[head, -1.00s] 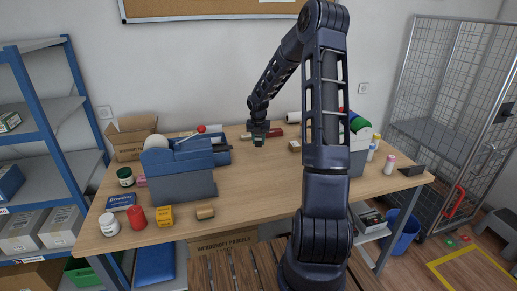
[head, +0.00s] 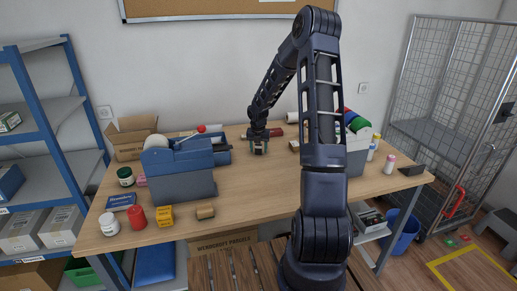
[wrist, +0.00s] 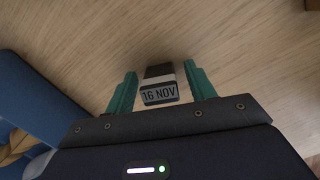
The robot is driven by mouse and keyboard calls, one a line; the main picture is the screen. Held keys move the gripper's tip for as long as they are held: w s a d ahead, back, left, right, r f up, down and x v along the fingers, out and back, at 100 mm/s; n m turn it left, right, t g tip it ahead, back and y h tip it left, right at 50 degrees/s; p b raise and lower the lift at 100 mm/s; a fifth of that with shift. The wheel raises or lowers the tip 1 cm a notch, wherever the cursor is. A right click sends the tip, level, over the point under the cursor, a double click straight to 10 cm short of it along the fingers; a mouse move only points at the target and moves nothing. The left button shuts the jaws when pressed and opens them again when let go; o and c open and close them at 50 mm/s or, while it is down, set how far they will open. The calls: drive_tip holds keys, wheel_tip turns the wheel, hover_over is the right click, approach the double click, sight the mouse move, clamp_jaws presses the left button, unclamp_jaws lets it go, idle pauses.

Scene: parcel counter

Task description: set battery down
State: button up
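My gripper (head: 258,149) is low over the back middle of the table (head: 250,185). In the wrist view its two teal fingers (wrist: 159,72) stand apart. Between them is a small block (wrist: 160,91) with a dark end and a pale face reading "16 NOV". A gap shows on each side of the block, so the fingers are not closed on it. I cannot tell for sure that this block is the battery. No other thing in view is clearly a battery.
A blue tape dispenser (head: 180,172) stands left of my gripper; its blue side also shows in the wrist view (wrist: 35,105). A dark red item (head: 277,132) lies behind, and a grey bin (head: 357,160) stands to the right.

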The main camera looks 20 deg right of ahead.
wheel_tip(320, 180, up, 12)
drive_tip(key=s, duration=0.1)
drive_tip(key=s+a+r+m+h, duration=0.1)
drive_tip(key=s+r+m, duration=0.7)
drive_tip(key=s+r, duration=0.1)
drive_tip(key=s+r+m+t, duration=0.1)
drive_tip(key=s+r+m, duration=0.2)
drive_tip(key=s+m, duration=0.5)
drive_tip(key=s+r+m+t+y, duration=0.1)
drive_tip(key=s+r+m, duration=0.2)
drive_tip(key=s+m, duration=0.4)
drive_tip(key=s+a+r+m+t, duration=0.1)
drive_tip(key=s+r+m, duration=0.2)
drive_tip(key=s+m, duration=0.5)
drive_tip(key=s, duration=0.9)
drive_tip(key=shift+s+r+m+y, duration=0.15)
drive_tip(key=shift+r+m+y, duration=0.1)
drive_tip(key=shift+m+y, duration=0.05)
idle(3.0)
